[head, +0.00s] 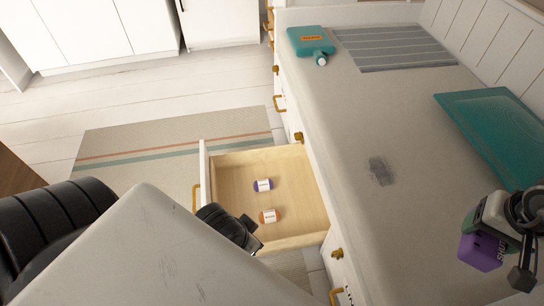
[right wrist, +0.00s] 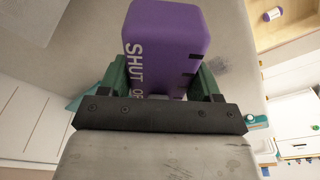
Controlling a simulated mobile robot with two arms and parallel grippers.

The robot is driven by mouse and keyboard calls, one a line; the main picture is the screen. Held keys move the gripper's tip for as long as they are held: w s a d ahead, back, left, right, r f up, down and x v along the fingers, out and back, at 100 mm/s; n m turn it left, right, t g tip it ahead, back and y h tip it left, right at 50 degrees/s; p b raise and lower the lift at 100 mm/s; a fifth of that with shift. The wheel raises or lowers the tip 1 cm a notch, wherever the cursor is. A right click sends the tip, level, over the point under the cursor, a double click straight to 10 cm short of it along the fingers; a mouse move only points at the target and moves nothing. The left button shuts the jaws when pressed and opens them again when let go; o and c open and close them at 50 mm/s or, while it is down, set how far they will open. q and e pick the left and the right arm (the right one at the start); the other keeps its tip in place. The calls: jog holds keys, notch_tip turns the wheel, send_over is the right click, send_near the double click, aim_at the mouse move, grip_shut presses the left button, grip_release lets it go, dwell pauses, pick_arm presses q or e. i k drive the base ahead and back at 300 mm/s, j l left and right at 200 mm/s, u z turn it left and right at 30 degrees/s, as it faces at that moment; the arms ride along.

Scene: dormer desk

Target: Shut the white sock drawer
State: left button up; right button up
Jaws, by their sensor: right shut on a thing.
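The white sock drawer (head: 203,160) stands pulled open from the white desk, its light wood inside showing. Its gold handle (head: 195,197) is on the front panel at the left. My right gripper (head: 484,232) is above the desk at the right, shut on a purple block (head: 480,252) with "SHUT" lettering. The right wrist view shows the purple block (right wrist: 165,40) between green fingers.
A striped rug (head: 150,150) lies on the floor left of the drawer.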

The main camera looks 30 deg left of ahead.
aim_at(240, 207)
jog(key=k+j+u, duration=0.1)
jog(key=j, duration=0.2)
jog(key=k+j+u, duration=0.1)
jog(key=j, duration=0.25)
jog(key=k+j+u, duration=0.1)
jog(key=j, duration=0.2)
jog(key=k+j+u, duration=0.1)
jog(key=j, duration=0.25)
jog(key=k, duration=0.1)
